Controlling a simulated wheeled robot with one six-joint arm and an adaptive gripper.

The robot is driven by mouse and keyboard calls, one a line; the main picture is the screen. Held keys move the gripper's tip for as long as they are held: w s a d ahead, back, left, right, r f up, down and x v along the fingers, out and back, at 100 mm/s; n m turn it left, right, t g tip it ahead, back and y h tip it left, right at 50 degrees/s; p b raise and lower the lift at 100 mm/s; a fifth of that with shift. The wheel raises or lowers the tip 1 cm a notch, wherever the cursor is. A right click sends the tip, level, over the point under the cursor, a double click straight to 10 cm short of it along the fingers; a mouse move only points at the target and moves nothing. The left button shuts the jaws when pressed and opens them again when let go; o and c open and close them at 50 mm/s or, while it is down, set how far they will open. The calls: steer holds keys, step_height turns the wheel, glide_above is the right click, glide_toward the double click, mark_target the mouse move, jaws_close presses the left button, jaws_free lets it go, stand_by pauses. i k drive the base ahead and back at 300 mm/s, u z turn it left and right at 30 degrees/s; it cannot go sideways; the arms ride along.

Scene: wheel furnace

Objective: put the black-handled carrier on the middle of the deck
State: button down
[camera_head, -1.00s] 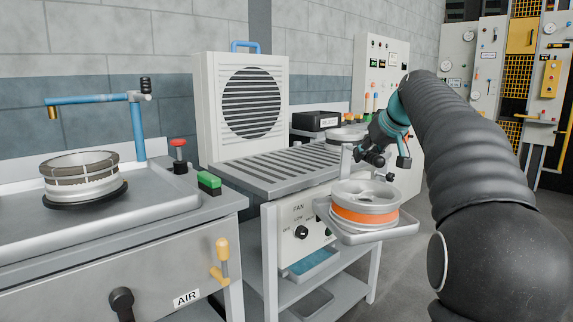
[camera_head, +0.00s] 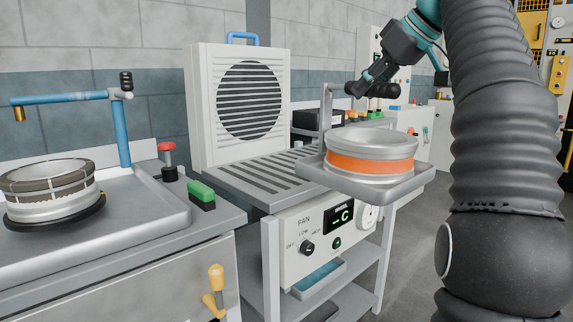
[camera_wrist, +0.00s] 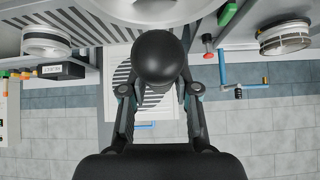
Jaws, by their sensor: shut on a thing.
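The carrier is a grey metal tray (camera_head: 408,190) with an upright post at its back and a black handle (camera_head: 385,91) on top. A silver wheel (camera_head: 372,143) with an orange band sits on the tray. My gripper (camera_head: 362,88) is shut on the black handle, whose round end (camera_wrist: 160,57) fills the middle of the wrist view. The carrier hangs level, over the right front edge of the slatted grey deck (camera_head: 250,181). It hides the deck's right part. Whether it touches the deck is unclear.
A white fan box (camera_head: 202,105) stands behind the deck. A black box (camera_head: 312,120) is at the back right. A second wheel (camera_wrist: 45,42) shows near it in the wrist view. Left are a sink bench, a green button (camera_head: 201,191) and a wheel (camera_head: 50,190). The deck's left part is clear.

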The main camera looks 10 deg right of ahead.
mark_target(288, 167)
steer(key=i, duration=1.1)
